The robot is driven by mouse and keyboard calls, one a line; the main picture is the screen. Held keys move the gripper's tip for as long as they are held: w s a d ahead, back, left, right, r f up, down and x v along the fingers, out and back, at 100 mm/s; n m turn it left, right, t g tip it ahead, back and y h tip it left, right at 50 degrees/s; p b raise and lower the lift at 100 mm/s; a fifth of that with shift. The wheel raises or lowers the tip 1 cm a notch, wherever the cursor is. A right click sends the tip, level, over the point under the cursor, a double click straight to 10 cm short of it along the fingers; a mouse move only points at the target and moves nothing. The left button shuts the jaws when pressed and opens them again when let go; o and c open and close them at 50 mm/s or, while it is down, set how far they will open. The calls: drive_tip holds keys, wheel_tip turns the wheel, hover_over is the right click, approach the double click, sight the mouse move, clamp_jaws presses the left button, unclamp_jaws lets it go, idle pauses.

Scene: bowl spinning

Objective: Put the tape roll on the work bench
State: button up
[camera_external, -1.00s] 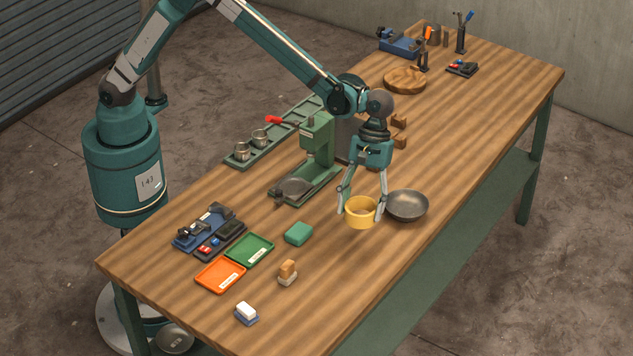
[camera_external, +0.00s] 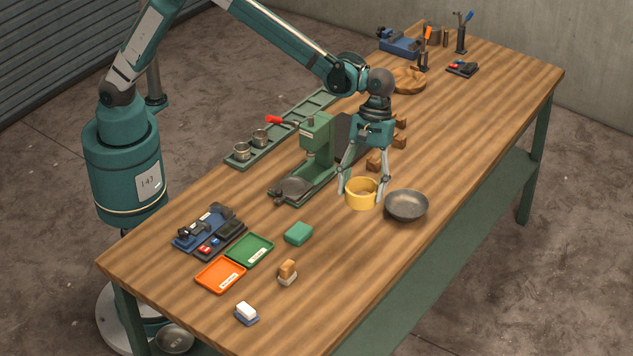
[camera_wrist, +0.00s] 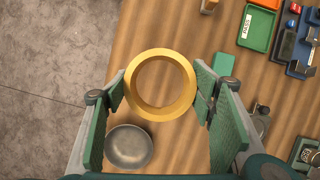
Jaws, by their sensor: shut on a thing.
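The yellow tape roll (camera_external: 361,198) is held between the fingers of my gripper (camera_external: 363,190), beside the grey metal bowl. In the wrist view the tape roll (camera_wrist: 160,84) shows as a ring, and the fingers of my gripper (camera_wrist: 162,92) stand on either side of it. The wooden work bench (camera_external: 430,160) lies below. The roll looks close above the bench top; I cannot tell whether it touches.
The grey bowl (camera_external: 406,205) stands just right of the roll. A green press (camera_external: 316,150) with a red handle is to the left. A green block (camera_external: 298,233), a green tray (camera_external: 249,249) and an orange tray (camera_external: 220,274) lie toward the front.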

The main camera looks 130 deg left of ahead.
drive_tip(key=s+a+n+t+p, duration=0.1)
drive_tip(key=s+a+n, duration=0.1)
drive_tip(key=s+a, duration=0.7)
drive_tip(key=s+a+n+y, duration=0.1)
drive_tip(key=s+a, duration=0.5)
drive_tip(key=a, duration=0.6)
drive_tip(key=s+a+n+t+p, duration=0.1)
drive_tip(key=s+a+n, duration=0.1)
drive_tip(key=s+a, duration=0.7)
drive_tip(key=s+a+n, duration=0.2)
drive_tip(key=s+a, duration=0.7)
drive_tip(key=shift+w+f+p, duration=0.15)
drive_tip(key=shift+f, duration=1)
drive_tip(key=shift+w+f+p, duration=0.1)
drive_tip(key=shift+f+p, duration=0.05)
drive_tip(key=shift+f, duration=0.95)
drive_tip(key=shift+f, duration=0.15)
drive_tip(key=shift+f, duration=3)
drive_tip(key=shift+f, duration=1.9)
